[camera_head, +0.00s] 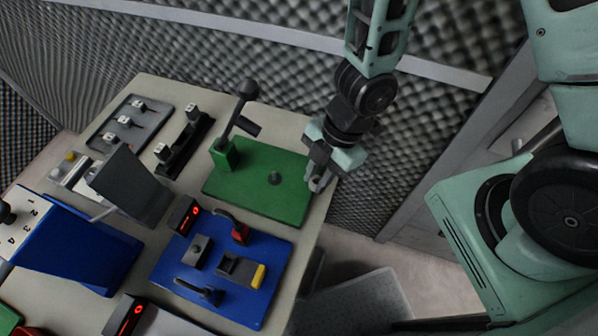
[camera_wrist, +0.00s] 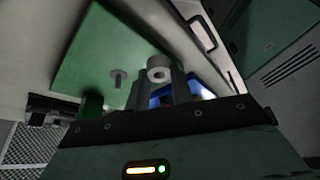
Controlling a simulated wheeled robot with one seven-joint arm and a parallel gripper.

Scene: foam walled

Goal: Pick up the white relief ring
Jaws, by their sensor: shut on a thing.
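The white relief ring (camera_wrist: 158,66) shows in the wrist view as a short pale cylinder with a hole, between my fingertips. My gripper (camera_wrist: 159,78) is shut on it. In the head view my gripper (camera_head: 317,182) is at the right edge of the green board (camera_head: 255,195), near the table's right edge. The ring is too small and covered there to make out clearly. The green board also fills the upper left of the wrist view (camera_wrist: 110,45), with a short grey peg (camera_wrist: 118,77) standing on it, apart from the ring.
A black-knobbed lever (camera_head: 238,112) rises from the green board's left side. A blue board (camera_head: 222,275) with switches and a red display lies in front. A blue sloped box (camera_head: 75,250) and grey panel (camera_head: 130,185) stand left. Foam walls close the back; open floor lies right of the table.

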